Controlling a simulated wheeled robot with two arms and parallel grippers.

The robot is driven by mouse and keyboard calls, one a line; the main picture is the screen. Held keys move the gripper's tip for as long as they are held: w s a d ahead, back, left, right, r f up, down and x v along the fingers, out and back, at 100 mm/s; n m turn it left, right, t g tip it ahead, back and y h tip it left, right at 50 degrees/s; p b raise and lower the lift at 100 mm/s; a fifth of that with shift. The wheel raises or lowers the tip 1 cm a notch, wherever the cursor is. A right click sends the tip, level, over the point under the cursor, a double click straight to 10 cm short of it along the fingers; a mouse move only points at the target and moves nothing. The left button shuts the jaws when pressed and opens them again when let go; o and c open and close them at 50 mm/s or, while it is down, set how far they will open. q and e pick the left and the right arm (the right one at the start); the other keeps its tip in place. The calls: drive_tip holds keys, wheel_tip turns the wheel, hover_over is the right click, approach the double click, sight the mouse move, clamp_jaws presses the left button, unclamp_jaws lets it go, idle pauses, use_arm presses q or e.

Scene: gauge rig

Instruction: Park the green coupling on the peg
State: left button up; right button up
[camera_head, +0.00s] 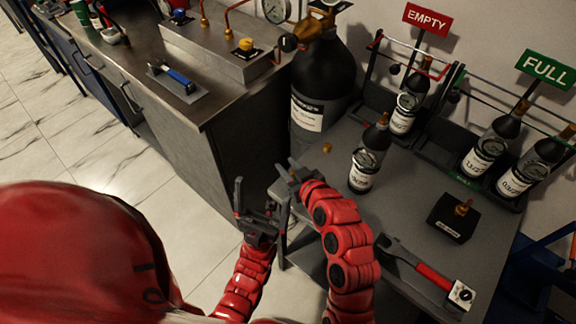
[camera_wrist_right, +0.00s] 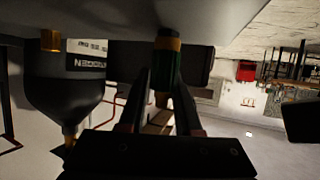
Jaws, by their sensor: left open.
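The green coupling (camera_wrist_right: 163,72), a green cylinder with a brass-coloured band, stands out between the fingers of my right gripper (camera_wrist_right: 162,85) in the right wrist view. The fingers close on its sides. In the head view my right gripper (camera_head: 291,172) is over the table's near left corner, and the coupling cannot be made out there. My left gripper (camera_head: 256,209) is open and empty, just below and left of the right one. A short brass stub (camera_head: 327,147), possibly the peg, stands on the table just beyond my right gripper; it also shows in the wrist view (camera_wrist_right: 50,40).
A dark bottle (camera_head: 367,160) stands on the grey table (camera_head: 405,215). A black block (camera_head: 452,222) with a brass fitting and a red-handled wrench (camera_head: 425,272) lie right. Racked bottles stand under EMPTY (camera_head: 427,18) and FULL (camera_head: 546,67) signs. A large black cylinder (camera_head: 318,85) stands behind.

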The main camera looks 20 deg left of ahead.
drive_tip(key=o, duration=0.7)
drive_tip(key=shift+d, duration=0.1)
drive_tip(key=shift+s+d+r, duration=0.1)
drive_tip(key=shift+s+d, duration=0.15)
drive_tip(key=shift+s, duration=0.05)
drive_tip(key=v, duration=0.4)
drive_tip(key=shift+s+d+r+b, duration=0.1)
drive_tip(key=shift+d+r+b, duration=0.1)
drive_tip(key=shift+b, duration=0.2)
drive_tip(key=p+v, duration=1.2)
drive_tip(key=shift+a+p, duration=0.1)
drive_tip(key=shift+p, duration=0.25)
